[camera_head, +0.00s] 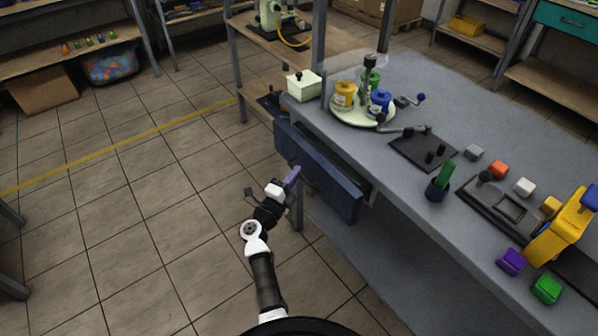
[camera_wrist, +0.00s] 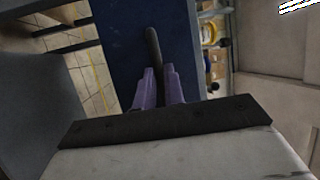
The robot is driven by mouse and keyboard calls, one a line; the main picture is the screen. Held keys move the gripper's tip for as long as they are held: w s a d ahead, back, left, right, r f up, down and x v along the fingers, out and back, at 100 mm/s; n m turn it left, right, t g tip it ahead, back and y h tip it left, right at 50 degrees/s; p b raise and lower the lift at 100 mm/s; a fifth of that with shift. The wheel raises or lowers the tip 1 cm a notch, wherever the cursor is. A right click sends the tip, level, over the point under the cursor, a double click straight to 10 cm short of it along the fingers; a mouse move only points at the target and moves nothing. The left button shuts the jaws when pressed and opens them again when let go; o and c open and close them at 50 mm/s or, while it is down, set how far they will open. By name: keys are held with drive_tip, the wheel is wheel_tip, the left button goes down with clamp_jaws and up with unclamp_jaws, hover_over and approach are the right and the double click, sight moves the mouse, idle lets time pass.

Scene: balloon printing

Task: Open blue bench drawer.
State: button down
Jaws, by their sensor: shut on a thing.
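The blue bench drawer (camera_head: 325,180) is under the near edge of the grey bench. Its front stands out from the bench, with a strip of dark inside showing behind it, so it is partly open. In the wrist view the blue drawer front (camera_wrist: 118,45) fills the upper middle, with a dark bar handle (camera_wrist: 152,42) on it. My gripper (camera_head: 296,170) is at the drawer's front face. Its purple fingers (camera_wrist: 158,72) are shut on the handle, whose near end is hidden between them.
The grey bench top (camera_head: 410,90) holds a round turntable (camera_head: 345,119) with coloured pots, a dark cup (camera_head: 437,191), small coloured blocks and a yellow device (camera_head: 562,230). A pale box (camera_head: 304,86) stands at its left end. The tiled floor (camera_head: 130,220) left of the drawer is clear.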

drive_tip(key=s+a+p, duration=0.2)
drive_tip(key=s+a, duration=0.7)
drive_tip(key=a, duration=0.4)
drive_tip(key=shift+s, duration=0.35)
drive_tip(key=shift+a, duration=0.1)
drive_tip(key=c, duration=1.5)
unclamp_jaws()
drive_tip(key=b+v, duration=0.4)
drive_tip(key=v, duration=0.9)
drive_tip(key=shift+s+a, duration=0.2)
drive_tip(key=shift+s, duration=0.15)
drive_tip(key=shift+r, duration=0.1)
